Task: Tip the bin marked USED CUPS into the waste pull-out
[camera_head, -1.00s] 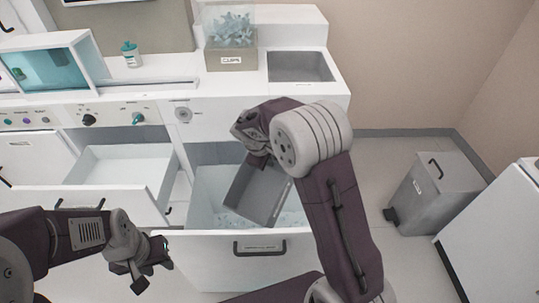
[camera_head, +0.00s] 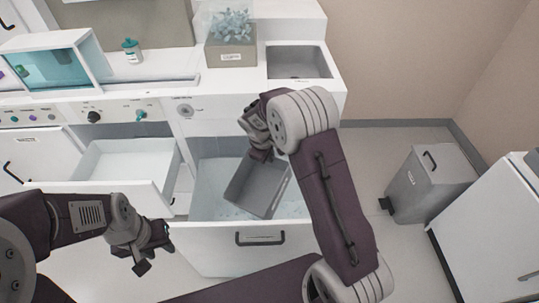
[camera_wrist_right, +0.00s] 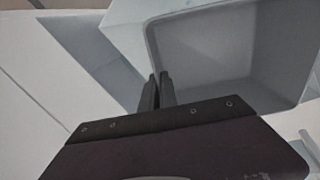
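The small grey bin (camera_head: 262,187) is tilted inside the open waste pull-out (camera_head: 213,232), its open side facing me. Its inside looks empty, and any USED CUPS marking is hidden. My right gripper (camera_head: 262,152) is at the bin's upper rim; in the right wrist view its fingers (camera_wrist_right: 157,90) are closed together on the rim of the bin (camera_wrist_right: 215,45). Pale bits, perhaps cups, lie on the pull-out's floor around the bin. My left gripper (camera_head: 158,247) hangs empty in front of the drawers, left of the pull-out; its finger gap is unclear.
Another open white drawer (camera_head: 120,165) is left of the pull-out. A grey pedal bin (camera_head: 430,185) stands on the right.

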